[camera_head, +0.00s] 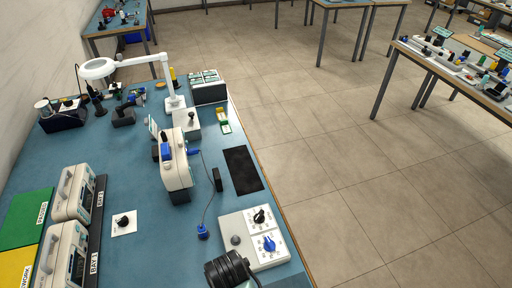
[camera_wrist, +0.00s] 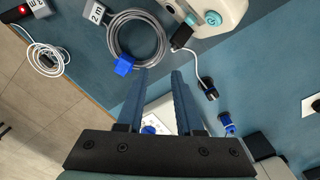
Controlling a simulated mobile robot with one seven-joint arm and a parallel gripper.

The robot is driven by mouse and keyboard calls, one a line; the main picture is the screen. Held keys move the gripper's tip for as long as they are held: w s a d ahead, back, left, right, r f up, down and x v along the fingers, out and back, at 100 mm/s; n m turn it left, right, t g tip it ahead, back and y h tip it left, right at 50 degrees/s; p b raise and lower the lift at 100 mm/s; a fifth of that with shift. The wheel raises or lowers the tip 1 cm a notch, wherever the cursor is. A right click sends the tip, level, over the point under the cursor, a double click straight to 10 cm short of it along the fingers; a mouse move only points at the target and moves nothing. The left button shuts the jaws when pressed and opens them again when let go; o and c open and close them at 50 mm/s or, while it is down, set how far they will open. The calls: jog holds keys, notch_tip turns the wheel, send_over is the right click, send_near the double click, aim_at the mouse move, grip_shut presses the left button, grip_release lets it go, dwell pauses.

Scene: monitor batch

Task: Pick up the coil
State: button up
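A grey cable coil (camera_wrist: 138,38) with a blue clip (camera_wrist: 124,66) lies flat on the blue bench top in the wrist view, beyond my fingertips and slightly left. A white box with a blue knob (camera_wrist: 152,125) shows below through the gap. I cannot make out either coil in the head view.
A white device (camera_wrist: 215,15) stands right of the grey coil, with a cable beside it. A "2 m" tag (camera_wrist: 95,13) is at its left. In the head view, the white knob box (camera_head: 253,238) sits by the bench edge, near a black mat (camera_head: 242,170).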

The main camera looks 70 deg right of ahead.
notch_tip(320, 180, down, 6)
jog(key=shift+r, duration=0.25)
jog(key=shift+a+f, duration=0.2)
jog(key=shift+f, duration=1.1)
jog(key=shift+a+f, duration=0.15)
jog(key=shift+f, duration=1.1)
grip_shut()
